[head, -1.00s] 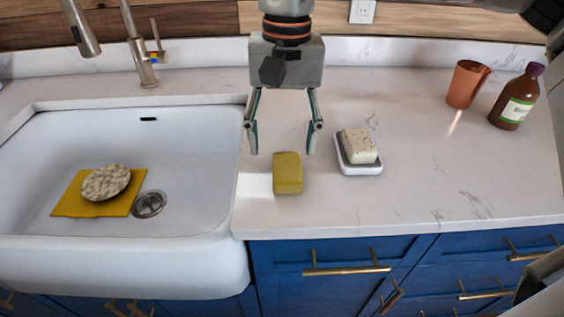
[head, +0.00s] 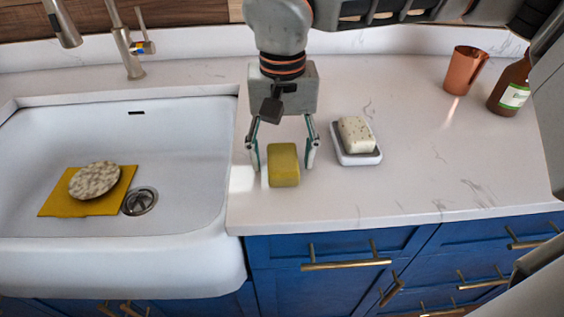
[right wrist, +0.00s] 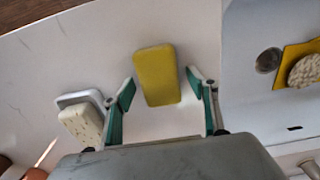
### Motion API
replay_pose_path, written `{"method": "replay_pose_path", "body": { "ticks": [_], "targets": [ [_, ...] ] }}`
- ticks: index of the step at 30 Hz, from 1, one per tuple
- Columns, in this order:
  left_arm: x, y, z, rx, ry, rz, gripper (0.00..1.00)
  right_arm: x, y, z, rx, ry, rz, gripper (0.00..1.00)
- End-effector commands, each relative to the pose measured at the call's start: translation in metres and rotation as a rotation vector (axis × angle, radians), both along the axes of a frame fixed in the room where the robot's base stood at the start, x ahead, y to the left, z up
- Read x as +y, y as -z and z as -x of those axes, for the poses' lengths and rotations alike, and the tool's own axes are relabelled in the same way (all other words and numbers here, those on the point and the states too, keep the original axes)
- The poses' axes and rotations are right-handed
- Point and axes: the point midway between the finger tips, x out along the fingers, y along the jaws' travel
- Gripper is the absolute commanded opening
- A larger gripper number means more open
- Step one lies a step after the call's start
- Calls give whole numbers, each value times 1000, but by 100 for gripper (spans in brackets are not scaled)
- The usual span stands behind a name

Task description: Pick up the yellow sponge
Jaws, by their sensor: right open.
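The yellow sponge (head: 284,166) lies on the white counter just right of the sink. It also shows in the right wrist view (right wrist: 157,76). My right gripper (head: 283,168) is open and points down at the sponge, with one finger on each side of it. In the right wrist view (right wrist: 164,92) the fingertips stand apart from the sponge's near end, with a gap on both sides. The fingers' exact height above the counter is hard to tell. My left gripper is not in view.
A speckled soap bar (head: 356,133) on a white and grey dish (head: 341,152) stands close to the right. A copper cup (head: 464,70) and a brown bottle (head: 511,88) are farther right. The sink (head: 190,170) at left holds a yellow cloth (head: 80,204) under a speckled oval item (head: 94,180).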

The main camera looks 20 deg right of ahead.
Motion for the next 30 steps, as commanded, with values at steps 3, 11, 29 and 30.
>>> {"method": "replay_pose_path", "body": {
  "ticks": [3, 11, 29, 30],
  "targets": [
    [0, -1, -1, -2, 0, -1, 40, 0, -1, 0, -1, 0, -1, 48],
    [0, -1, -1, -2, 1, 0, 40, 0, -1, 0, -1, 0, -1, 24],
    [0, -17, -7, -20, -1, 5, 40, 1, -79, -1, -11, 3, -1, 23],
    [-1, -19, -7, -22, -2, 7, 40, 1, -91, -1, -12, 2, -1, 23]
  ]
}}
